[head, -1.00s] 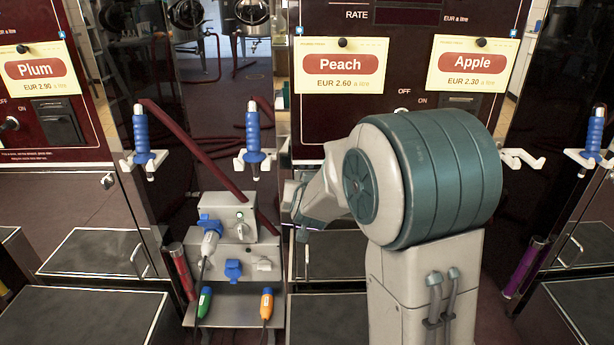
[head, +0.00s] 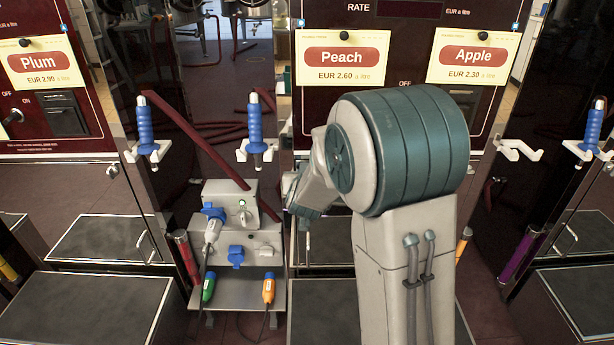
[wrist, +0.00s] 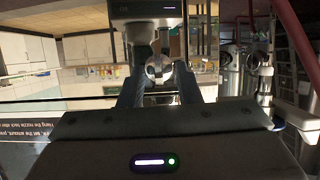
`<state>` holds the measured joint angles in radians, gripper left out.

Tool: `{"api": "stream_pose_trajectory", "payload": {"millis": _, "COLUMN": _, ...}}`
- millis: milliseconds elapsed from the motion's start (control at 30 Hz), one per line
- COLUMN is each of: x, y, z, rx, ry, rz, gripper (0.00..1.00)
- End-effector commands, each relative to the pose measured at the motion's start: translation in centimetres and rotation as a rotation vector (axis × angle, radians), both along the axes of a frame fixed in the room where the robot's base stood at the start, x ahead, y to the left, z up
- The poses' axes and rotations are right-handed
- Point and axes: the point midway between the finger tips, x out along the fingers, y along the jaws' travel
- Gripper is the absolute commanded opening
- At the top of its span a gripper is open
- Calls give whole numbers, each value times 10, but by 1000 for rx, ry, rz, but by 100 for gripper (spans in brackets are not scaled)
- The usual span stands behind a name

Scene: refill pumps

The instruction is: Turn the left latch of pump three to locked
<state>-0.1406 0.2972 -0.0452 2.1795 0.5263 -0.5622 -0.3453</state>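The pump with the Peach and Apple signs (head: 342,62) stands behind my arm in the head view. The Plum pump (head: 48,65) is at the left, with a small latch (head: 112,170) on its lower door. No pump number is readable, so I cannot tell which is pump three. The left latch under the Peach side is hidden or not distinguishable. My gripper (wrist: 158,92) shows two fingers apart in the wrist view, in front of a shiny surface. A round silver shape (wrist: 158,70) appears between them; I cannot tell whether it is a latch or a reflection.
A grey socket box (head: 228,205) with a blue plug stands left of my arm, with green and orange connectors on its lower shelf. Blue-handled nozzles (head: 254,128) hang on white hooks. Low dark platforms (head: 85,310) front the pumps. A dark red pipe (head: 200,140) slants behind.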

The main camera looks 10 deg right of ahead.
Motion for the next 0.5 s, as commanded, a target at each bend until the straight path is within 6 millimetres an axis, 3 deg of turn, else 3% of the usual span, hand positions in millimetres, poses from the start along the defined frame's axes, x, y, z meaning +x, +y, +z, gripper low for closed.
{"api": "stream_pose_trajectory", "payload": {"millis": 300, "x": -4, "y": 1, "z": 0, "rx": 2, "ry": 4, "rz": 0, "gripper": 30}}
{"api": "stream_pose_trajectory", "payload": {"millis": 500, "x": -30, "y": 7, "z": 14, "rx": 1, "ry": 4, "rz": 1, "gripper": 30}}
